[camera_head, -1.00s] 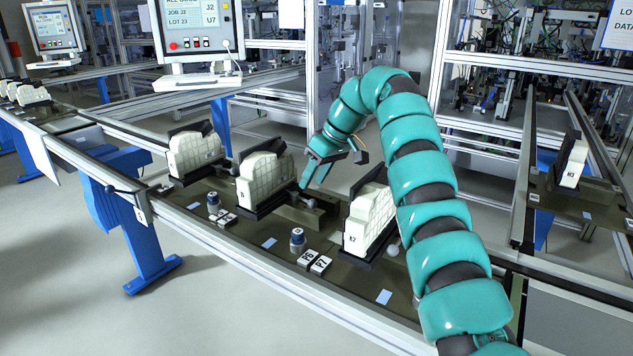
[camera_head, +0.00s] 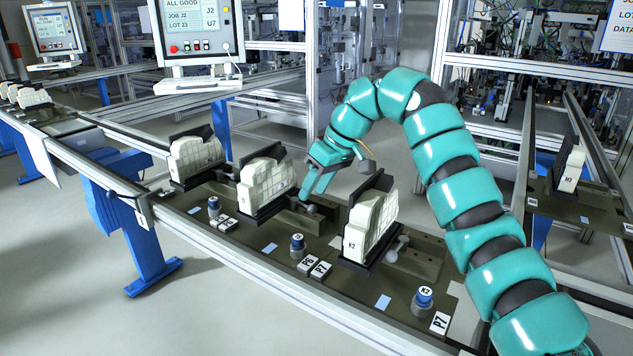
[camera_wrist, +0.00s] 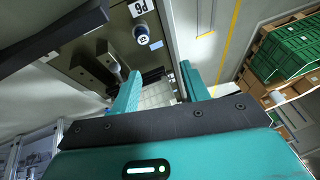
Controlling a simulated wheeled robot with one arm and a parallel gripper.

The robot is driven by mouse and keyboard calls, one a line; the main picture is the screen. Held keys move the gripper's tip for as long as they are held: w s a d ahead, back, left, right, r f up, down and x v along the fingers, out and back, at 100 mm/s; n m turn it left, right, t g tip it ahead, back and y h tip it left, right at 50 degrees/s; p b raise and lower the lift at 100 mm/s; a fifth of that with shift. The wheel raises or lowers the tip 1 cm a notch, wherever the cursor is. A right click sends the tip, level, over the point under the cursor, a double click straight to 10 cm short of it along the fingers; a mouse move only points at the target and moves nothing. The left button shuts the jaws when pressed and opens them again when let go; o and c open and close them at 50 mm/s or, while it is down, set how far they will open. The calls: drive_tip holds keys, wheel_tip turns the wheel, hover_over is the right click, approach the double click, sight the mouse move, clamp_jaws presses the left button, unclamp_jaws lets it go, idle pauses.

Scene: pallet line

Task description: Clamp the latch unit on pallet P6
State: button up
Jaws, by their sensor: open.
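The latch unit on P6 is a white gridded block (camera_head: 263,183) on a black holder, upright with a dark plate behind it. The pallet's P6 label (camera_head: 308,262) and a blue-capped peg (camera_head: 297,243) are at its front edge; the wrist view also shows the label (camera_wrist: 138,8) and peg (camera_wrist: 141,34). A grey clamp lever with a ball end (camera_head: 311,208) lies right of the unit; it appears in the wrist view (camera_wrist: 112,66). My gripper (camera_head: 315,194) is open and empty just above the lever's end; contact cannot be told. Its teal fingers are spread in the wrist view (camera_wrist: 160,68).
A similar unit marked K2 (camera_head: 369,222) stands close right of my gripper on pallet P7. Another unit (camera_head: 196,156) stands left. A metal rail (camera_head: 262,272) runs along the front. Green crates (camera_wrist: 285,48) show in the wrist view.

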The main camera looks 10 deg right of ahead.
drive_tip(key=shift+s+a+r+p, duration=0.15)
drive_tip(key=shift+s+r+p, duration=0.1)
drive_tip(key=shift+s, duration=0.3)
drive_tip(key=shift+s+a+r+p, duration=0.1)
drive_tip(key=shift+s+r+p, duration=0.1)
drive_tip(key=shift+s, duration=0.3)
